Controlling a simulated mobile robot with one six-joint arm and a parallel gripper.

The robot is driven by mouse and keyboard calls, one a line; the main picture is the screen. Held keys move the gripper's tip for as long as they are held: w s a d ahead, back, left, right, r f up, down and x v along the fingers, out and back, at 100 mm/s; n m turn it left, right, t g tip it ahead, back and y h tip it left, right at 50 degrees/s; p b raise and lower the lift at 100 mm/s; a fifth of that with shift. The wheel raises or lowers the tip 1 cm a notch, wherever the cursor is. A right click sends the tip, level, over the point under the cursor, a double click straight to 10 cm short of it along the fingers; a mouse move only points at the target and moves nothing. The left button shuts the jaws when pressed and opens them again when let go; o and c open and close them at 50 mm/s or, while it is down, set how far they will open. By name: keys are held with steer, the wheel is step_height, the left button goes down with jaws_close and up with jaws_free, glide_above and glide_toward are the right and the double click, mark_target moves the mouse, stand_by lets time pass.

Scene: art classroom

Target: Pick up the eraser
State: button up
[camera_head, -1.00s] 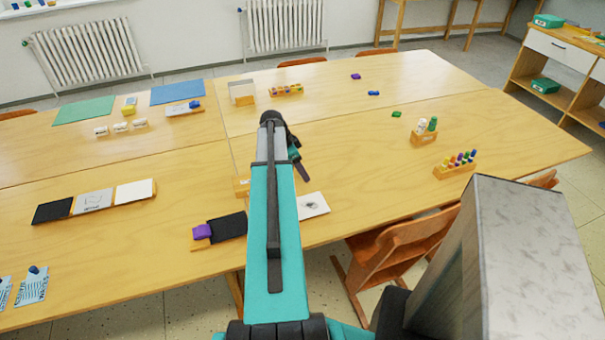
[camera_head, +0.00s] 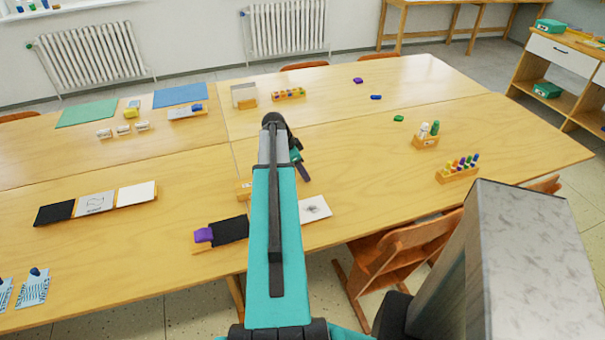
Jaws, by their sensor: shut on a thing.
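My gripper (camera_head: 301,165) is partly in view at the far end of my teal arm, above the front table. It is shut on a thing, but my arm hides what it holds. Small blocks that look like erasers lie on the tables: a purple block (camera_head: 358,80), a blue block (camera_head: 376,97) and a green block (camera_head: 398,118), all beyond and to the right of my gripper. I cannot tell which one the task means.
A white card with a drawing (camera_head: 315,209) lies just right of my arm. A wooden rack of coloured pens (camera_head: 457,174) and a holder with white and green bottles (camera_head: 425,141) stand to the right. A chair (camera_head: 405,250) stands at the near edge. The table's middle right is clear.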

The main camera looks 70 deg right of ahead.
steer(key=shift+r+b, duration=0.45)
steer(key=shift+r, duration=0.85)
steer(key=shift+a+r, duration=0.15)
steer(key=shift+r, duration=0.1)
steer(key=s+a+b, duration=0.1)
steer(key=s+a, duration=0.1)
steer(key=a, duration=0.2)
steer(key=s+a, duration=0.1)
steer(key=a, duration=0.3)
steer(key=s+a+r+b, duration=0.1)
steer(key=s+a, duration=0.1)
steer(key=a, duration=0.2)
steer(key=shift+s+b, duration=0.35)
steer(key=shift+d+f+b, duration=0.1)
steer(key=shift+b, duration=1)
steer(key=shift+b, duration=0.8)
steer(key=b, duration=0.3)
steer(key=a+b, duration=0.1)
steer(key=b, duration=0.2)
steer(key=shift+s+b, duration=0.25)
steer(key=shift+b, duration=0.05)
steer(key=b, duration=0.3)
steer(key=shift+s+a, duration=0.15)
steer(key=shift+a, duration=0.2)
steer(key=shift+s+a+r+b, duration=0.15)
steer(key=shift+a+r+b, duration=0.2)
steer(key=shift+b, duration=0.65)
